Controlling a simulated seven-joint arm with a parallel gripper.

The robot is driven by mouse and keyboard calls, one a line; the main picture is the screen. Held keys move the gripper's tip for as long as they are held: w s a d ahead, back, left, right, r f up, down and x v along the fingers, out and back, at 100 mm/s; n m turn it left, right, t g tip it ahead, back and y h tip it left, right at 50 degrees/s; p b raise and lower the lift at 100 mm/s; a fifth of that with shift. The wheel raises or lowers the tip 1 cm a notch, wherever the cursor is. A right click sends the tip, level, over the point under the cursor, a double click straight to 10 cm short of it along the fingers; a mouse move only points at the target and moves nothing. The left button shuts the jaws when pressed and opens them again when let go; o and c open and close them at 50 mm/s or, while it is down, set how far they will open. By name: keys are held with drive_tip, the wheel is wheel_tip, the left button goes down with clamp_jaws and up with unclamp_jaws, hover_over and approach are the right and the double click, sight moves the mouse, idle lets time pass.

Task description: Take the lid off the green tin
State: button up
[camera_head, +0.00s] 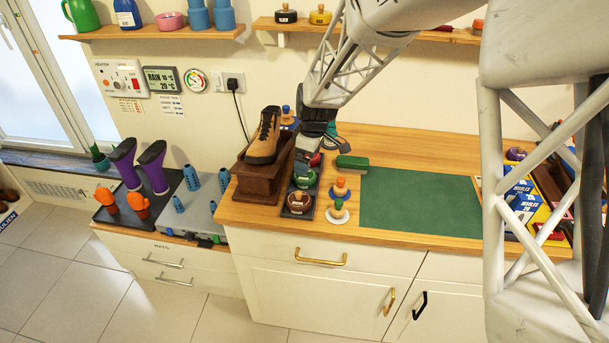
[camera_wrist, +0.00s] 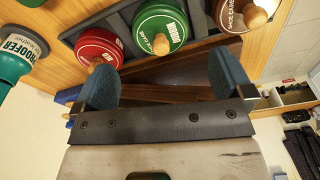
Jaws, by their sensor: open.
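The green tin (camera_head: 306,179) stands in a dark tray (camera_head: 311,207), between a brown tin (camera_head: 299,201) and a red tin (camera_head: 316,160). The green tin (camera_wrist: 160,22) shows in the wrist view with its lid on and a pale wooden knob on top. My gripper (camera_wrist: 161,80) is open and empty there. Its two blue-grey fingers are apart, and the green tin lies beyond the gap between them, not touched. In the head view my gripper (camera_head: 311,148) is above the back of the tray and partly hides the red tin.
A brown boot (camera_head: 265,138) stands on a dark wooden box (camera_head: 259,178) just left of the tray. A green brush (camera_head: 352,162) and two knobbed pieces (camera_head: 339,189) are on the right, by a clear green mat (camera_head: 420,198). A teal-capped bottle (camera_wrist: 14,63) is near the red tin.

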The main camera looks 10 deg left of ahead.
sight(310, 177)
drive_tip(key=shift+a+f, duration=0.25)
drive_tip(key=shift+f, duration=1.05)
drive_tip(key=shift+a+f, duration=0.25)
drive_tip(key=shift+f, duration=1)
drive_tip(key=c, duration=1)
